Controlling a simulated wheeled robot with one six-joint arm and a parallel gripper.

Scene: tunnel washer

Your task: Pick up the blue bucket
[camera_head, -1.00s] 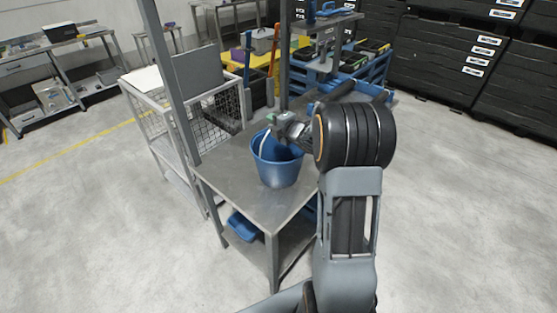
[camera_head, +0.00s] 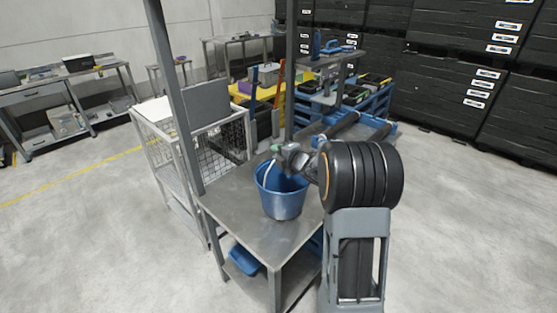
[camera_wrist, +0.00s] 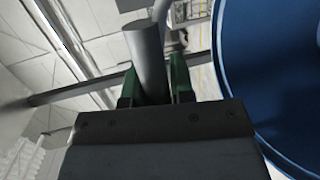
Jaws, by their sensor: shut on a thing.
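The blue bucket (camera_head: 281,196) is upright at the metal table (camera_head: 240,207), in the middle of the head view. I cannot tell whether its base touches the tabletop. Its pale handle (camera_head: 267,172) is raised at the left of the rim. My gripper (camera_head: 279,150) is at the top of the bucket, near the rim. In the wrist view my gripper's green fingers (camera_wrist: 155,80) are shut on a grey cylindrical bar, which looks like the grip of the bucket's handle (camera_wrist: 148,55). The bucket's blue wall (camera_wrist: 272,70) fills the right side there.
A wire mesh cart (camera_head: 215,145) stands left of the table. A grey post (camera_head: 174,90) rises at the table's left edge. A blue item (camera_head: 244,258) lies on the lower shelf. Black crates (camera_head: 455,75) are stacked at the back right. The floor in front is clear.

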